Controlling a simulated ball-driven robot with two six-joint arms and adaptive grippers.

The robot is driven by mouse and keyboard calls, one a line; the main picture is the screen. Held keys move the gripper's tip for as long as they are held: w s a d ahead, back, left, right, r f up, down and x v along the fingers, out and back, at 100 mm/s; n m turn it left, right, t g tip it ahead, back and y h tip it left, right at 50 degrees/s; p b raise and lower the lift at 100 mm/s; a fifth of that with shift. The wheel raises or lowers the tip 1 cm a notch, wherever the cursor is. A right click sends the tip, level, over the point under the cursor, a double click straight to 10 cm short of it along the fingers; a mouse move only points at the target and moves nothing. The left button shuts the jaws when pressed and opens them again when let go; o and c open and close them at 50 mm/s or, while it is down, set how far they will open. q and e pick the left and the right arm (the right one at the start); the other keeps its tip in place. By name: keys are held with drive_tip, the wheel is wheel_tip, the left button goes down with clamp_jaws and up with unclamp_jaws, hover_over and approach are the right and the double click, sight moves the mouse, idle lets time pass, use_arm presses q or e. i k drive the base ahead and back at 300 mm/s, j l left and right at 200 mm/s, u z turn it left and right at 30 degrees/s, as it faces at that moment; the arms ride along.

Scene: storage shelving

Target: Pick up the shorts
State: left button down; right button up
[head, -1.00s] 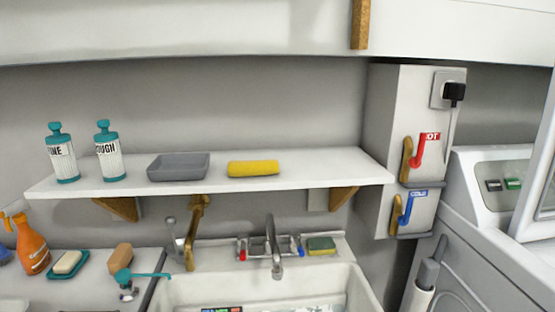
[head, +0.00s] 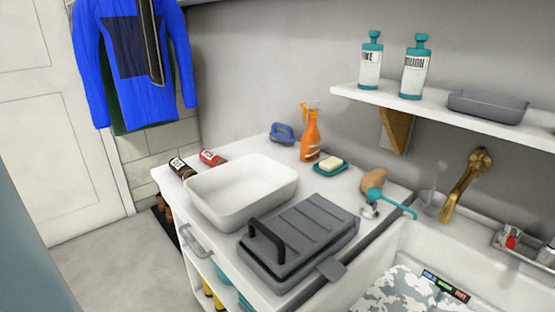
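A grey-and-white camouflage-patterned cloth (head: 400,292) lies in the white sink (head: 372,262) at the bottom right of the head view. It may be the shorts, but its lower part is cut off by the frame edge and I cannot tell its full shape. A small dark strip with coloured labels (head: 446,286) lies at its upper right side. Neither of my grippers is in view.
The counter left of the sink holds a closed grey case (head: 300,238), a white basin (head: 240,190), an orange spray bottle (head: 311,135) and a soap dish (head: 330,167). A shelf (head: 440,108) overhangs the sink's back. A blue jacket (head: 130,65) hangs at left, above open floor (head: 110,255).

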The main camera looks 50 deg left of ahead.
sight(182, 169)
drive_tip(key=u, duration=0.45)
drive_tip(key=k+u, duration=0.15)
drive_tip(key=u, duration=0.7)
drive_tip(key=k+u, duration=0.15)
drive_tip(key=u, duration=0.3)
drive_tip(key=j+u, duration=0.1)
drive_tip(key=u, duration=0.35)
drive_tip(key=j+z, duration=0.1)
drive_tip(key=z, duration=0.35)
drive_tip(key=i+j+z, duration=0.15)
drive_tip(key=z, duration=0.25)
drive_tip(key=j+z, duration=0.1)
drive_tip(key=z, duration=0.35)
drive_tip(key=j+z, duration=0.15)
drive_tip(key=z, duration=0.25)
